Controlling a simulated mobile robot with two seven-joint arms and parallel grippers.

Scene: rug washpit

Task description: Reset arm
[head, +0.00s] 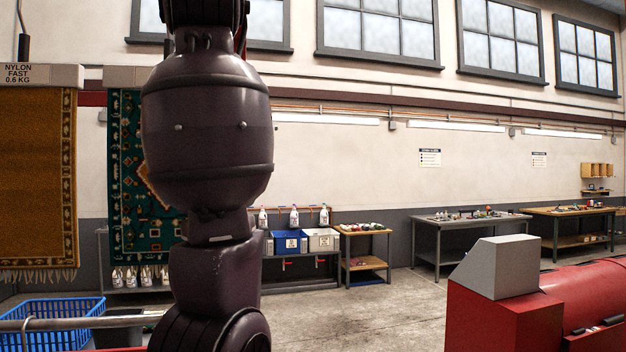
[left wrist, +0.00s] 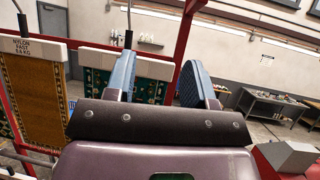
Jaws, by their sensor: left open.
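My left gripper (left wrist: 158,80) shows in the left wrist view with its two blue-grey fingers spread apart and nothing between them. It points out over the room, clear of the hanging rugs. In the head view a dark arm of mine rises through the left-centre and covers part of the green rug; its gripper is out of the picture there. My right gripper is in neither view.
An orange-brown rug (head: 38,180) and a green patterned rug (head: 125,190) hang at the left. A blue basket (head: 52,318) stands below. A red machine (head: 585,290) is at the lower right. Workbenches (head: 468,222) line the far wall. Open floor (head: 385,305) lies between.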

